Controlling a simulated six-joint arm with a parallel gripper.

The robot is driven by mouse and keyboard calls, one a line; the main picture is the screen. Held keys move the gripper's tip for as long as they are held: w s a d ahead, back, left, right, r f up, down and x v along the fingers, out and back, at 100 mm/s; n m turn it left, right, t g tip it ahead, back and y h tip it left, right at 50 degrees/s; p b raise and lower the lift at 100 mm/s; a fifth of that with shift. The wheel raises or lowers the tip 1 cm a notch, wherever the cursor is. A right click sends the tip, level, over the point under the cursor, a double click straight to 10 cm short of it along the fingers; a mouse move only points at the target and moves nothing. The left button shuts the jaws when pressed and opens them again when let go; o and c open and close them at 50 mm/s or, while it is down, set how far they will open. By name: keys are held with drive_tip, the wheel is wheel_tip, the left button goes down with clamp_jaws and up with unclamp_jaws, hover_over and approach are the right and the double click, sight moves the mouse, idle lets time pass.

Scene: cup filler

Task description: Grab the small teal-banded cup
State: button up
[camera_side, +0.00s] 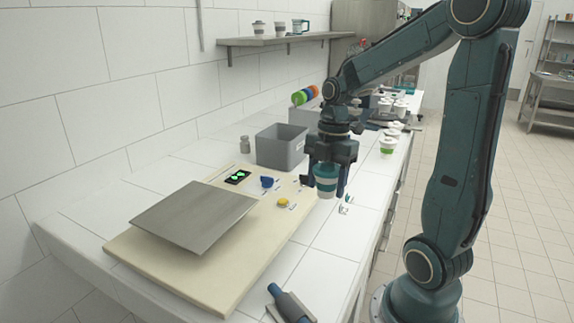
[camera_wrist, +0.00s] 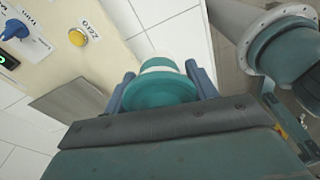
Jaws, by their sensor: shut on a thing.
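The small teal-banded cup (camera_side: 326,181) is between the fingers of my gripper (camera_side: 326,176) in the side view. It has a white body with a teal band and looks upright, with its upper part partly hidden by the gripper. It appears held above the counter's right part, beside the scale board. In the wrist view the cup (camera_wrist: 160,84) shows a teal top surface and a pale part beyond it, with blue-grey fingers of my gripper (camera_wrist: 160,90) against both sides.
A scale with a metal plate (camera_side: 195,216) sits on a cream board (camera_side: 140,258) with a yellow button (camera_side: 283,202) and blue knob (camera_side: 267,182). A grey bin (camera_side: 281,146) stands behind. A green-banded cup (camera_side: 388,146) and other cups stand further back. A dark blue-grey tool (camera_side: 290,304) lies in front.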

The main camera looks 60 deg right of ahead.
drive_tip(key=shift+r, duration=1.4)
drive_tip(key=shift+w, duration=0.1)
